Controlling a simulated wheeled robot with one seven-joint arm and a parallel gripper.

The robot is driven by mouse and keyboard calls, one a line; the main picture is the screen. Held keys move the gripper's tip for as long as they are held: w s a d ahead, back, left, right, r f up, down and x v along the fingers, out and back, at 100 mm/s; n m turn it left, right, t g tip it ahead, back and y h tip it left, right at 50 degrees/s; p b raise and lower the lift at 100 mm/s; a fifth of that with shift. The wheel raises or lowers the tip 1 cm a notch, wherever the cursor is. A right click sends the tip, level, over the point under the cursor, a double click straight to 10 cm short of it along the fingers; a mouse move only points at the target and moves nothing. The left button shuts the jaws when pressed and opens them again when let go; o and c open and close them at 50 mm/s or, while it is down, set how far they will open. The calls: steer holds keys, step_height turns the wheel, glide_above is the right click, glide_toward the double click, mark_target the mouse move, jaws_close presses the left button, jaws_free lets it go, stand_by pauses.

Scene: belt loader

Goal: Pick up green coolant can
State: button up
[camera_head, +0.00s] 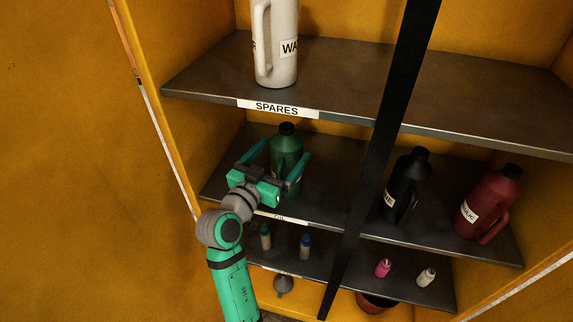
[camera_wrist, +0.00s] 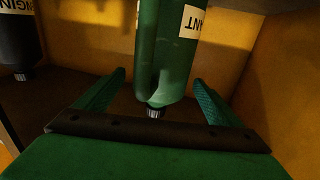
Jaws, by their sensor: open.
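The green coolant can (camera_head: 287,146) stands upright on the middle shelf, at its left end, with a black cap on top. My gripper (camera_head: 281,157) is around it, open, with one green finger on each side. In the wrist view the can (camera_wrist: 166,55) appears upside down, its cap between the fingers and part of a white label showing. Gaps show between the can and both fingers of my gripper (camera_wrist: 160,85) there. The can's lower front is partly hidden by my gripper in the head view.
A black bottle (camera_head: 405,185) and a red jug (camera_head: 488,203) stand farther right on the same shelf. A black diagonal strap (camera_head: 385,120) crosses in front of the shelves. The SPARES shelf (camera_head: 350,95) with a white jug (camera_head: 275,45) is above; small bottles stand below.

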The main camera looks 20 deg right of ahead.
steer(key=shift+x, duration=1.1)
steer(key=c, duration=1.6)
steer(key=shift+c, duration=0.2)
steer(key=shift+r, duration=0.1)
